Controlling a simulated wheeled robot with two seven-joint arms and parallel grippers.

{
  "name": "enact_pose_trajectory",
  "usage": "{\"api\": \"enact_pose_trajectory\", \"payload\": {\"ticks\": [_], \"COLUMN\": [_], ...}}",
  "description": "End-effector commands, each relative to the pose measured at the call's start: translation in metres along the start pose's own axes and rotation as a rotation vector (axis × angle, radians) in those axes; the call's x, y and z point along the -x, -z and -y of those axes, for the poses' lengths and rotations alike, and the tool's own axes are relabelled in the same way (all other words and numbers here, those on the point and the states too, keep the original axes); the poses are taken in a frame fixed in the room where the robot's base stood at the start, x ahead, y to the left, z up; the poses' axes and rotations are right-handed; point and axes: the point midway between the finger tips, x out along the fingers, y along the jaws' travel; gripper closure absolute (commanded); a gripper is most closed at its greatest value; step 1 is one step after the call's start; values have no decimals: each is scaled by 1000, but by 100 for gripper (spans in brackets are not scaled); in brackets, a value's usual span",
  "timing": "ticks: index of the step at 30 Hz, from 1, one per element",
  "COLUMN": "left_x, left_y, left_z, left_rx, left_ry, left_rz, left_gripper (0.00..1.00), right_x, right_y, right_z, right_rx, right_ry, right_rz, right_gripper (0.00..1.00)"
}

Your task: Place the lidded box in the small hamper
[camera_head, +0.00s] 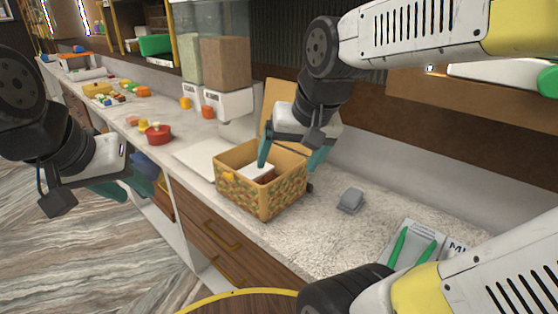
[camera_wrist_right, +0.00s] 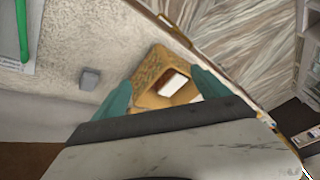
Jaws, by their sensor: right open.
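The small hamper (camera_head: 240,196), a woven tan box with an open top, stands on the counter near its front edge. A white-topped box (camera_head: 257,171), which looks like the lidded box, is inside it; how it rests is partly hidden. In the right wrist view the white top (camera_wrist_right: 174,83) shows within the hamper (camera_wrist_right: 150,68). My right gripper (camera_head: 290,157) is over the hamper, its teal fingers (camera_wrist_right: 163,92) spread apart, one finger reaching down at the hamper's opening. My left gripper (camera_head: 122,188) hangs left of the counter, away from the hamper; its finger gap is unclear.
A grey block (camera_head: 351,200) and a sign with green strips (camera_head: 415,245) lie right of the hamper. Bare counter lies between hamper and grey block.

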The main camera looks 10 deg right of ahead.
Motion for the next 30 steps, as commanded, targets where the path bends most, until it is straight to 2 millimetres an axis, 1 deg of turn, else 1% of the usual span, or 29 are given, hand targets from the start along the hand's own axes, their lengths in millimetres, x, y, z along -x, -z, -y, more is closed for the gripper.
{"api": "enact_pose_trajectory", "payload": {"ticks": [1,3,8,30], "left_x": [0,0,0,0], "left_y": [0,0,0,0], "left_z": [0,0,0,0], "left_rx": [0,0,0,0], "left_ry": [0,0,0,0], "left_rz": [0,0,0,0], "left_gripper": [64,64,64,64], "right_x": [7,12,17,17], "right_y": [-10,-19,-31,-31], "right_z": [-1,0,1,1], "right_rx": [35,89,156,164], "right_ry": [18,37,55,56], "right_rz": [-28,-56,-87,-90], "right_gripper": [15,15,15,15]}}
